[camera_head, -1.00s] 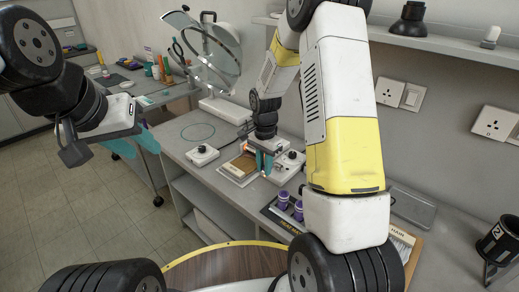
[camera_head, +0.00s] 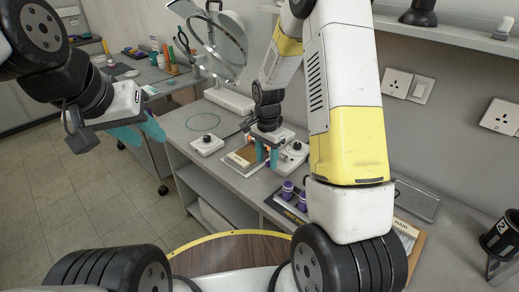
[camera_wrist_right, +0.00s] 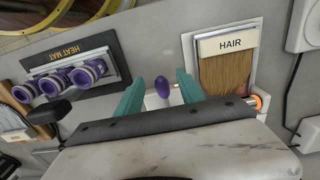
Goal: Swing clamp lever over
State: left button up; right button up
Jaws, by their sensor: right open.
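A purple oval knob (camera_wrist_right: 162,87) shows in the right wrist view, between the two teal fingers of my right gripper (camera_wrist_right: 160,92). It seems to be the clamp lever's knob; the rest of the lever is hidden or too small to make out. The fingers are apart, with a gap on each side of the knob. In the head view my right gripper (camera_head: 267,156) points down over the bench, between the hair board (camera_head: 243,157) and a white box with a black knob (camera_head: 292,156). My left gripper (camera_head: 138,134) hangs over the floor at the left, its fingers apart and empty.
In the wrist view the hair board (camera_wrist_right: 228,70) lies right of the fingers and the heat mat (camera_wrist_right: 75,70) with purple rollers lies left. A round mirror (camera_head: 218,48) stands at the back. A second white knob box (camera_head: 207,144) sits left on the bench.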

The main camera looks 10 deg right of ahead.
jog(key=shift+r, duration=2.5)
jog(key=s+r+n+t, duration=0.1)
jog(key=s+r, duration=0.1)
jog(key=r, duration=0.5)
jog(key=s+r+n+t, duration=0.1)
jog(key=s+r+n, duration=0.15)
jog(key=r, duration=0.55)
jog(key=s+r+n+t+y, duration=0.1)
jog(key=s+r+n+t, duration=0.1)
jog(key=s, duration=0.6)
jog(key=s+r+n+t+y, duration=0.1)
jog(key=s+r+n+t, duration=0.1)
jog(key=s+r+n, duration=0.3)
jog(key=s, duration=0.4)
jog(key=shift+s+d+r, duration=0.25)
jog(key=shift+d+r, duration=0.1)
jog(key=shift+d, duration=0.05)
jog(key=shift+n, duration=0.25)
